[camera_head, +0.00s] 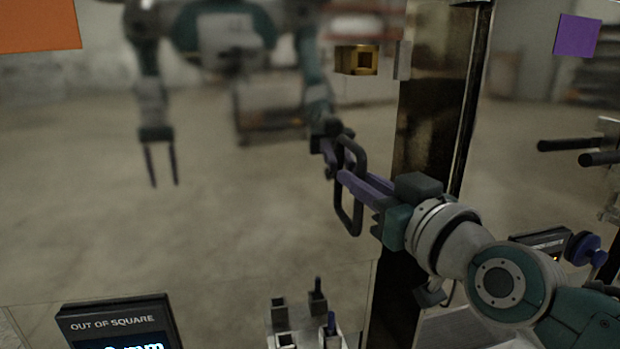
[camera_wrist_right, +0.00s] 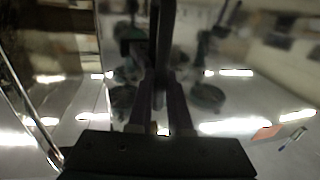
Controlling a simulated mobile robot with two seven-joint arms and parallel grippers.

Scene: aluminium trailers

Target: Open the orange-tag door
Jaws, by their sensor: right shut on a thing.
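A large reflective door pane (camera_head: 230,230) fills the left and middle of the head view. An orange tag (camera_head: 38,25) is on it at the upper left; an orange patch (camera_wrist_right: 266,132) also shows in the right wrist view. A black loop handle (camera_head: 358,215) stands near the pane's right edge. My right gripper (camera_head: 347,180) reaches in from the right, its purple fingers shut on the handle. In the right wrist view, the dark handle (camera_wrist_right: 166,30) rises between the fingers. My left gripper shows only as a blurred reflection in the pane, fingers apart.
A dark upright post (camera_head: 425,120) stands right of the handle, with a gold block (camera_head: 358,60) near its top. A purple tag (camera_head: 577,36) is at upper right. An "OUT OF SQUARE" display (camera_head: 118,318) and a small fixture (camera_head: 305,325) are low in front.

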